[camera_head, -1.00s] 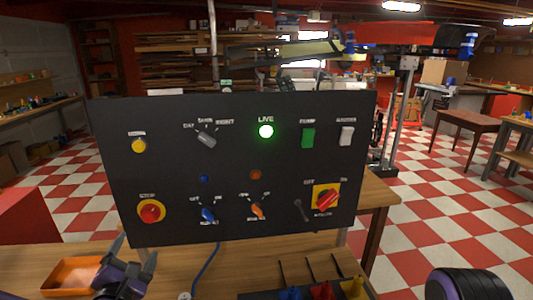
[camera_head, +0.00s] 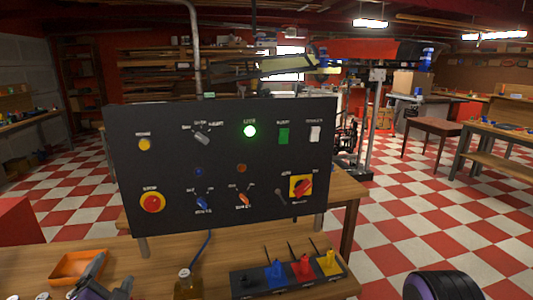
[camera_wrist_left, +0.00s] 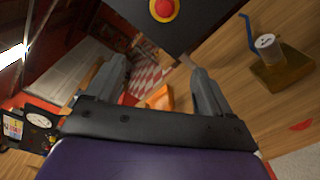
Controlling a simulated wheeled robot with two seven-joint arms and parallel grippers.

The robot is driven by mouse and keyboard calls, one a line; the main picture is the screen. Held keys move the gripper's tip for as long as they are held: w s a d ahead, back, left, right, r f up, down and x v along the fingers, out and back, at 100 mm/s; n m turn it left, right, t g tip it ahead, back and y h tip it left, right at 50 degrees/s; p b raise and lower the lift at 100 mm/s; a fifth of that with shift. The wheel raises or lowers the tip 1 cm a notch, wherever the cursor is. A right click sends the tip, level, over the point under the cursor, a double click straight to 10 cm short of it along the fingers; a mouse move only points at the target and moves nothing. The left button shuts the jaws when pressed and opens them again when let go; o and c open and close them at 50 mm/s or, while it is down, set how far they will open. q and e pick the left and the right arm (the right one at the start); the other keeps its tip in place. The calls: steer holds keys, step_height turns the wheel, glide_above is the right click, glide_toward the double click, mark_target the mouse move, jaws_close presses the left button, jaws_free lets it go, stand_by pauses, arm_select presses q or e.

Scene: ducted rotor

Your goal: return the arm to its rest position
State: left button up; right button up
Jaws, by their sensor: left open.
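My right gripper is not in view.
An orange tray (camera_head: 80,264) lies on the wooden bench (camera_head: 345,283). A dark holder (camera_head: 243,284) with blue, red and yellow pieces lies at the bench's front. Checkered floor is open at the right.

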arm_select(q)
steer(key=s+d+f+m+g, duration=0.1)
steer(key=s+f+m+g, duration=0.3)
steer(key=f+m, duration=0.55)
steer(key=s+d+f+m+g, duration=0.1)
steer(key=s+f+m+g, duration=0.4)
steer(key=f, duration=0.7)
steer(key=s+d+f+m+g, duration=0.1)
steer(key=s+f+m+g, duration=0.1)
steer(key=s+f, duration=0.5)
steer(key=s+d+f+m+g+b, duration=0.1)
steer(key=s+f+m+g, duration=0.2)
steer(key=s+f, duration=0.4)
steer(key=s, duration=0.4)
steer(key=shift+s+m+h, duration=0.3)
steer(key=shift+s+m, duration=0.05)
steer(key=shift+s, duration=0.05)
steer(key=shift+f, duration=0.1)
